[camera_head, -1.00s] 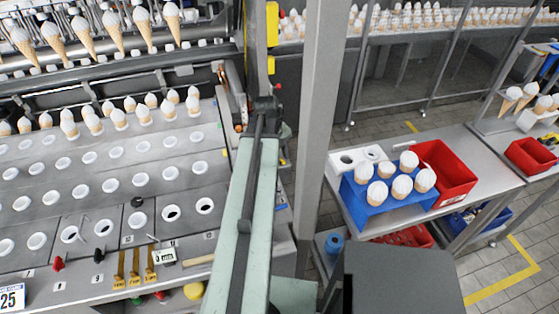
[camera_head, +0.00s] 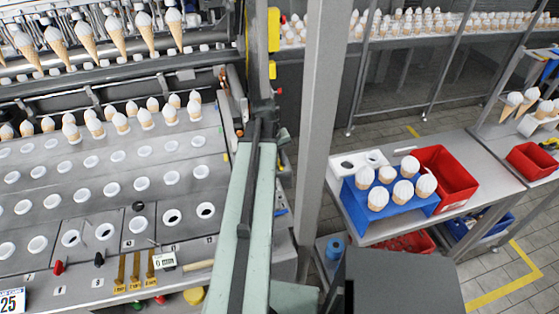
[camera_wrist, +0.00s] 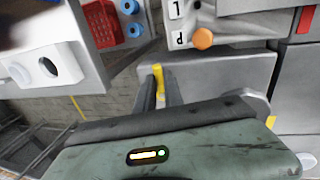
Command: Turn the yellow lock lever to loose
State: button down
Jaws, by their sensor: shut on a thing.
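In the wrist view, the yellow lock lever (camera_wrist: 158,79) shows as a short yellow piece between the two dark fingers of my gripper (camera_wrist: 160,88). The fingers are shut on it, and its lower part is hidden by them. The lever stands in front of a grey metal panel. Which lock position it points to cannot be told. In the head view, my green arm reaches up the middle, and its far end hides the lever and most of the gripper.
In the wrist view, a panel marked L and P carries an orange knob (camera_wrist: 203,39) close above my gripper. In the head view, a grey post (camera_head: 315,130) stands right of my arm. A blue cone tray (camera_head: 360,205) and a red bin (camera_head: 446,175) sit on a side table.

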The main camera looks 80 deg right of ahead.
jog(key=shift+w+a, duration=0.1)
jog(key=c, duration=1.5)
grip_release()
jog(key=shift+o, duration=0.2)
notch_tip(320, 180, up, 8)
jog(key=w+p, duration=0.1)
jog(key=p, duration=0.6)
jog(key=shift+a+f+p, duration=0.15)
jog(key=shift+a+p, duration=0.15)
jog(key=shift+a, duration=0.05)
jog(key=shift+w, duration=0.15)
